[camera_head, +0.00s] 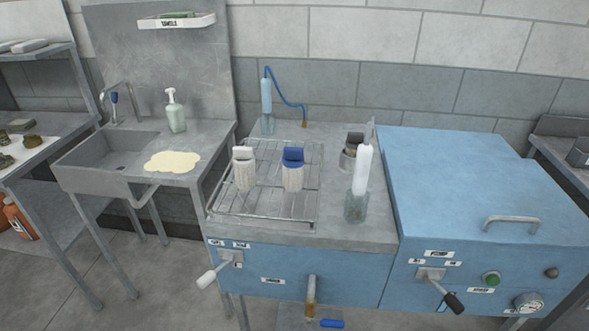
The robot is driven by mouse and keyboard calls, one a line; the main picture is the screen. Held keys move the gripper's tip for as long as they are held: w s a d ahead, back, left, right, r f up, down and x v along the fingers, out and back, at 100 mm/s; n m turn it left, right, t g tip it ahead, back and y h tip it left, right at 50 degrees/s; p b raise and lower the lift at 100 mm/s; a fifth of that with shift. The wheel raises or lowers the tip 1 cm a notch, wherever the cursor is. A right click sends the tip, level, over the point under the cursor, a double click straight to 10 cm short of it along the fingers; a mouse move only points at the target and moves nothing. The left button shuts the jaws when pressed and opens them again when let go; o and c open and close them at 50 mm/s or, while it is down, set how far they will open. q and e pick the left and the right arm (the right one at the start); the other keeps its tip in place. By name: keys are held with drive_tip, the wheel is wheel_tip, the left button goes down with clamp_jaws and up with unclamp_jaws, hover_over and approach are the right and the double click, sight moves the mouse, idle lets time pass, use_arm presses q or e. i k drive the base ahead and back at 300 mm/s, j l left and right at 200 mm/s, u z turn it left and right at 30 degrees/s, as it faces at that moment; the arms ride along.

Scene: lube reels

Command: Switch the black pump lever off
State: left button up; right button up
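The black pump lever (454,303) is on the front panel of the blue machine at the right. Its metal arm runs from a small bracket (431,274) down and to the right, ending in the black grip. Small labels sit on the panel above and either side of the bracket; their print is too small to read surely. A second lever with a white grip (207,278) is on the left front panel and points down and to the left. Neither of my grippers shows in the head view, and nothing touches the black lever.
Beside the black lever are a green button (491,279), a dark knob (551,273) and a round gauge (528,303). A metal handle (511,222) stands out above. A wire rack (265,205) holds white containers with white and blue lids. A sink (108,157) is at left.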

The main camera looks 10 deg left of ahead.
sight(456, 307)
drive_tip(key=i+l+u, duration=0.15)
drive_tip(key=l+u, duration=0.35)
drive_tip(key=l, duration=0.85)
drive_tip(key=k+l+u, duration=0.15)
drive_tip(key=l+u, duration=0.35)
drive_tip(key=l, duration=0.85)
